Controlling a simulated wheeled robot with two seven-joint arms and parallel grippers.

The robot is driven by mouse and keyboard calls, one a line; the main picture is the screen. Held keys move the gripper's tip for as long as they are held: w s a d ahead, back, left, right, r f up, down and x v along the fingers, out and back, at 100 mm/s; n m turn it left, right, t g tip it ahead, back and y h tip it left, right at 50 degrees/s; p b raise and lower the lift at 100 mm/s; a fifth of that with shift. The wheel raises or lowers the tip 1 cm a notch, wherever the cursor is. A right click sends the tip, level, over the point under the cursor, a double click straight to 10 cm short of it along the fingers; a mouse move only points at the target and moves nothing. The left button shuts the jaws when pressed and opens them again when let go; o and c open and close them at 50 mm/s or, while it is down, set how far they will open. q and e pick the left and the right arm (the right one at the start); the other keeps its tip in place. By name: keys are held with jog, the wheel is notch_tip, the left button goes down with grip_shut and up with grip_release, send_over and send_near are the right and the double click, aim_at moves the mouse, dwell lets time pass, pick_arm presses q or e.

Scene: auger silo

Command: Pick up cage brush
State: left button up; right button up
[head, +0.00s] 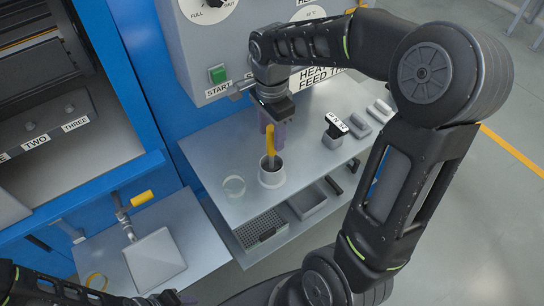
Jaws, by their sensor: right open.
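A clear ring-like dish (234,186) sits left of the holder. A black-topped block (335,131) and grey pieces (369,117) stand right. The control panel with a green start button (217,74) rises behind. A grey square plate (154,260) lies on the lower left shelf.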

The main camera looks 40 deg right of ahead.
aim_at(271, 147)
jog(key=shift+f, duration=0.2)
jog(key=shift+f+p, duration=0.65)
jog(key=shift+f, duration=1.95)
jog(key=shift+c, duration=0.2)
grip_shut()
jog(key=shift+w, duration=0.1)
